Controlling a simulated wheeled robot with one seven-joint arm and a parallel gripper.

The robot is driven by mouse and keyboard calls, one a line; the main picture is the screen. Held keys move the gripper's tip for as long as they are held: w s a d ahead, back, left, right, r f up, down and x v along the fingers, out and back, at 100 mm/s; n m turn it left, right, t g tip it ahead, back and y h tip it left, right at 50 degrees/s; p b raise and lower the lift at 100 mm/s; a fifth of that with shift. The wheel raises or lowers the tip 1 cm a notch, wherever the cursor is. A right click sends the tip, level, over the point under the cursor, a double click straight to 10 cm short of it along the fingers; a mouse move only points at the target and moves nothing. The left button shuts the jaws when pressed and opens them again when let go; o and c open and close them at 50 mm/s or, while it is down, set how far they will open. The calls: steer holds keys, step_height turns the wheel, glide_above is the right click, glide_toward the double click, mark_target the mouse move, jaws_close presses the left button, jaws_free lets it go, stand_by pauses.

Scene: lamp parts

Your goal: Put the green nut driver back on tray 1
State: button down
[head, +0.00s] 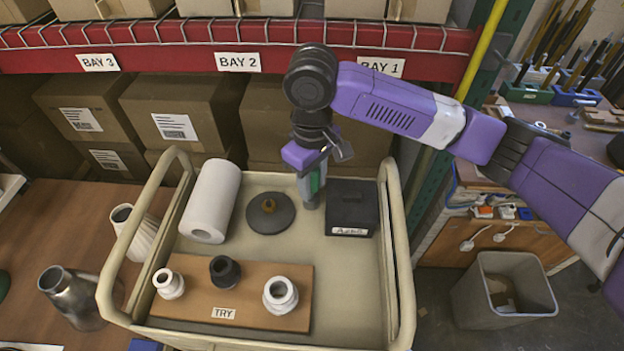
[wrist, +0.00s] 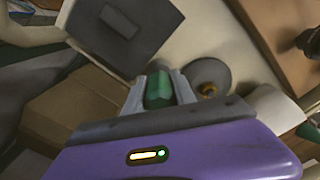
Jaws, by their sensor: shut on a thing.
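The green nut driver (head: 315,182) is in my gripper (head: 311,188), over the cream cart (head: 345,275), between a dark round base and a black box. Much of it is hidden by the fingers. In the wrist view, the green handle (wrist: 158,90) sits between the two fingers of my gripper (wrist: 160,88), which are shut on it. I cannot tell whether its lower end touches the cart's surface. No label reading tray 1 can be made out; a brown board (head: 195,312) marked "TRY" lies at the cart's front.
The dark round base (head: 285,218) is left of my gripper, the black box (head: 352,203) right. White and black fittings stand on the board. A red shelf beam (head: 300,58) and cartons are behind. The cart's front right is bare.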

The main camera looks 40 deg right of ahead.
steer(key=c, duration=1.3)
jaws_free()
steer(key=shift+f, duration=0.1)
step_height(320, 180, up, 11)
steer(key=shift+r, duration=0.7)
